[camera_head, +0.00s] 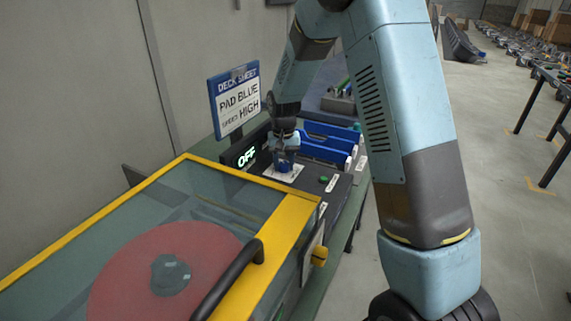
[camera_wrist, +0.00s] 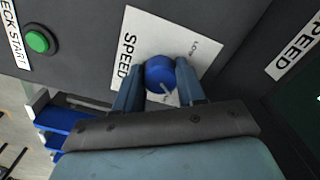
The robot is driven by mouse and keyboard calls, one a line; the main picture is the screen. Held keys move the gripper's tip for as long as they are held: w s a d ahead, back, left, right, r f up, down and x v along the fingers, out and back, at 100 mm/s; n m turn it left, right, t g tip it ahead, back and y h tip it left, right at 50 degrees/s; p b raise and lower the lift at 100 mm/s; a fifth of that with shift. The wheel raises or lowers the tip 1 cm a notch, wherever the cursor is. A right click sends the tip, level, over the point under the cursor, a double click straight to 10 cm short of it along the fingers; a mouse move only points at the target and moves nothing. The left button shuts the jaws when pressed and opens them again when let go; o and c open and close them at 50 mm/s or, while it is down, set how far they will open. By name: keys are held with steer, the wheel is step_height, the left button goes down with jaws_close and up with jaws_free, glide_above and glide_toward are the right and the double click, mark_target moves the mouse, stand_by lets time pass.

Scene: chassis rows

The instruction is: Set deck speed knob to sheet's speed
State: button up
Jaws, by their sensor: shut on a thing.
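The deck sheet (camera_head: 236,99) stands upright at the back and reads "PAD BLUE" and "SPEED HIGH". My gripper (camera_head: 284,158) is over the dark control panel and points down at the speed plate (camera_head: 297,173). In the wrist view, my gripper (camera_wrist: 160,84) has a finger on each side of the blue speed knob (camera_wrist: 160,74) and is shut on it. The knob sits on the white plate (camera_wrist: 150,35) marked "SPEED" and "LOW". A light pointer mark shows on the knob near its lower side. Other plate markings are hidden. The display (camera_head: 246,157) reads "OFF".
A green deck start button (camera_wrist: 38,41) is beside the speed plate. The yellow-framed clear cover (camera_head: 290,212) with a black handle (camera_head: 228,283) lies over a red disc (camera_head: 160,285) in front. Blue bins (camera_head: 325,150) stand behind the panel.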

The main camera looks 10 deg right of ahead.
mark_target(284, 164)
steer(key=shift+f+m, duration=0.1)
steer(key=shift+m, duration=2.1)
steer(key=o, duration=1.1)
steer(key=shift+c, duration=0.2)
step_height(284, 164, up, 14)
